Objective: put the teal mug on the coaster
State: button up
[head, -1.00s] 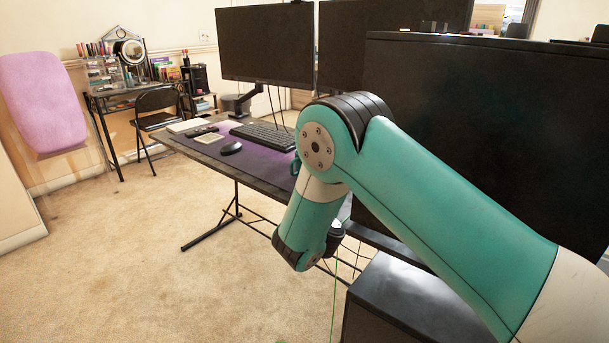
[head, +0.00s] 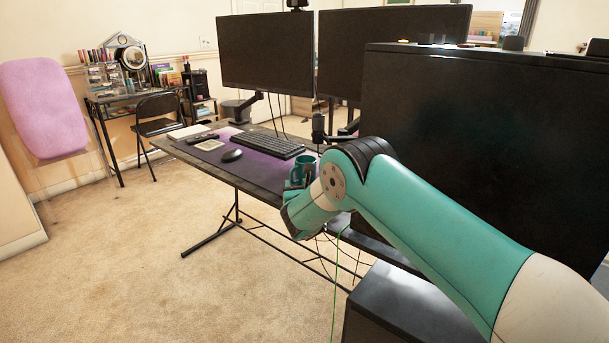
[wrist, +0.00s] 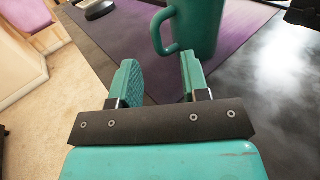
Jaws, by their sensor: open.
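The teal mug (head: 306,165) stands upright near the front right of the desk, partly hidden by my arm. In the wrist view the mug (wrist: 199,28) is at the top, just beyond my gripper (wrist: 158,72), with its handle toward the left. My gripper is open with nothing between its fingers. The handle lines up roughly with the gap, and the mug's body is beyond the right finger. A small pale square (head: 210,145), which looks like the coaster, lies on the purple mat left of the mouse. It is not in the wrist view.
The desk (head: 238,181) holds a keyboard (head: 267,141), a mouse (head: 232,155) and a black microphone-like stand (head: 318,128) behind the mug. Two monitors (head: 266,55) rise at the back. A large dark panel (head: 470,140) blocks the right. Carpet is clear at left.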

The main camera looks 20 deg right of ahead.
aim_at(292, 177)
jog(key=shift+w+f, duration=0.15)
jog(key=shift+w, duration=2.4)
grip_shut()
